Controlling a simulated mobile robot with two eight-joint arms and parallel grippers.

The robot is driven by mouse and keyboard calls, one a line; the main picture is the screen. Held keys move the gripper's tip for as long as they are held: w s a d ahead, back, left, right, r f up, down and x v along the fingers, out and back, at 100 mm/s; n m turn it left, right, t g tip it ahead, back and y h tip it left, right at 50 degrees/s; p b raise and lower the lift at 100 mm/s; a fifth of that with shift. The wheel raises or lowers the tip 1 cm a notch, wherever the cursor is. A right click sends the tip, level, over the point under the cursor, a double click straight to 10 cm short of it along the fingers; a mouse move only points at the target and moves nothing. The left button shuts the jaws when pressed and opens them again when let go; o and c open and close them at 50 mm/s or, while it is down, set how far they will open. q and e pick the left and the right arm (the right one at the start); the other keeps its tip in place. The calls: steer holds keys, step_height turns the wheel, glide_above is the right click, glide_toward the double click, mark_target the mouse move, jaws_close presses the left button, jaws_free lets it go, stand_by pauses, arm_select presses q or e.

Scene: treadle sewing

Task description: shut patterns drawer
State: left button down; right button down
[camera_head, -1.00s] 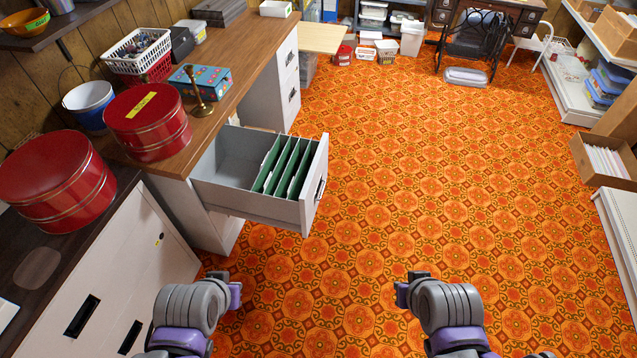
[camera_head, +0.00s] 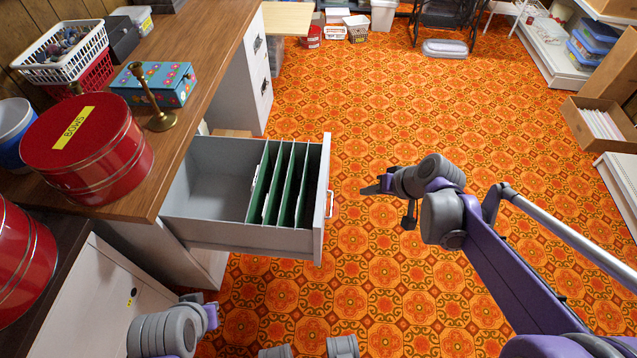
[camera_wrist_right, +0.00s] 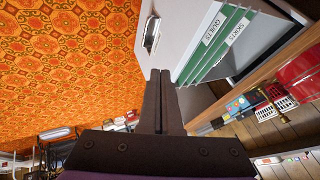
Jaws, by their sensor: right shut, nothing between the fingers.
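The patterns drawer (camera_head: 210,228) is a grey metal file drawer, pulled out from under the wooden desk. Several green hanging folders stand in its front half. Its white front (camera_head: 322,205) carries a metal handle (camera_head: 329,204). In the right wrist view the handle (camera_wrist_right: 151,35) and folder labels "QUILTS" and "SKIRTS" show. My right gripper (camera_head: 370,190) is shut and empty, a little to the right of the drawer front, apart from it in the head view. Its dark fingers (camera_wrist_right: 160,75) are together in the wrist view. My left arm shows at the lower left; its fingers cannot be made out.
On the desk (camera_head: 196,55) stand a red "BOWS" tin (camera_head: 90,160), a brass candlestick (camera_head: 158,118), a blue flowered box (camera_head: 165,88) and a white basket (camera_head: 58,52). The orange patterned floor right of the drawer is clear. A cardboard box (camera_head: 598,128) stands at the right.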

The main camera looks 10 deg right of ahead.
steer(key=w+a+f+b, duration=0.3)
steer(key=w+a+f, duration=0.3)
steer(key=a+f, duration=0.1)
steer(key=shift+w+f, duration=0.25)
steer(key=shift+f, duration=0.35)
steer(key=shift+a, duration=0.2)
